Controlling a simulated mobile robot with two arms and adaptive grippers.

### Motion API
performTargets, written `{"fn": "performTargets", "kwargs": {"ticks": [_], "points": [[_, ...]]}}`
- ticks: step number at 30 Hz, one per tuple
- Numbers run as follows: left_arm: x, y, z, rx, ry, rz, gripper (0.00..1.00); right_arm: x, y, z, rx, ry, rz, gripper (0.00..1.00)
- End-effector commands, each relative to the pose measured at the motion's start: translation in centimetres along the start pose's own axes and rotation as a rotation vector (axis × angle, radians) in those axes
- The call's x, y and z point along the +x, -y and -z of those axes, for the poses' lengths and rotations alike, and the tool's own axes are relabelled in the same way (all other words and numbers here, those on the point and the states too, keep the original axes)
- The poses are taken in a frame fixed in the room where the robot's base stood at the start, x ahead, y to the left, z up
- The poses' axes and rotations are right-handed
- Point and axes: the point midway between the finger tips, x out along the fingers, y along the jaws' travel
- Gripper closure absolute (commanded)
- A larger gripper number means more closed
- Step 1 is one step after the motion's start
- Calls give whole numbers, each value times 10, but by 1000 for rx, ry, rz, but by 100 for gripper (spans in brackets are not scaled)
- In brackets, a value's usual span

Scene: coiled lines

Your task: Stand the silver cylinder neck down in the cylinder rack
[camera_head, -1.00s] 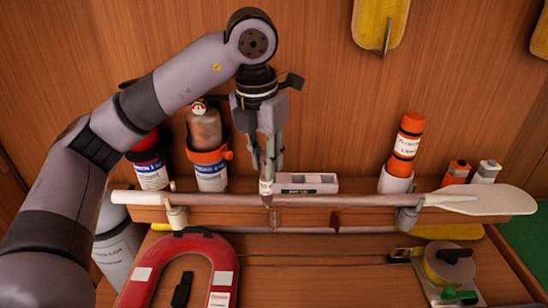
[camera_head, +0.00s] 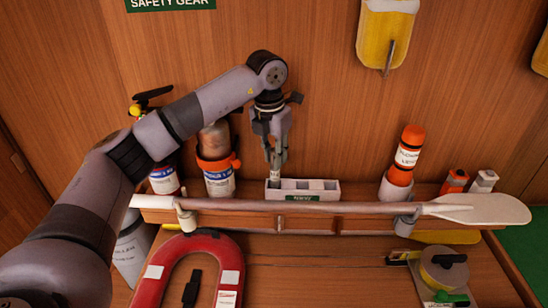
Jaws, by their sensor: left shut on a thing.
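My left gripper (camera_head: 275,160) points down, shut on the silver cylinder (camera_head: 274,175), of which only a short pale piece shows below the fingertips. The cylinder is roughly upright at the left end of the cylinder rack (camera_head: 305,197), a low white block with a green label and several openings along its top. The cylinder's lower end is hidden at the rack; I cannot tell how deep it sits in the left opening or whether it touches the bottom. Its neck is not visible. My right gripper is out of view.
A long oar (camera_head: 330,208) lies in front of the rack along the shelf. A strapped bottle (camera_head: 217,175) stands left of the rack; an orange flare (camera_head: 405,158) stands in a white holder to the right. A red horseshoe buoy (camera_head: 200,245) lies below.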

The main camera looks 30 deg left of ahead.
Motion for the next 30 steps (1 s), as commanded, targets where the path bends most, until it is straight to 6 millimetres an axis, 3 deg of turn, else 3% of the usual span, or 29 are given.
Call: {"fn": "performTargets", "kwargs": {"ticks": [5,15,16,25,30], "points": [[19,0,3,0,-1,0,100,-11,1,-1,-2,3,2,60],[25,0,3,0,0,0,100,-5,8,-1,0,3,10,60],[25,0,3,0,0,0,80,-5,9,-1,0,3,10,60],[24,0,3,0,-1,0,60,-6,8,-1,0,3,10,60],[24,0,3,0,-1,0,60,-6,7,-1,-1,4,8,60]]}}
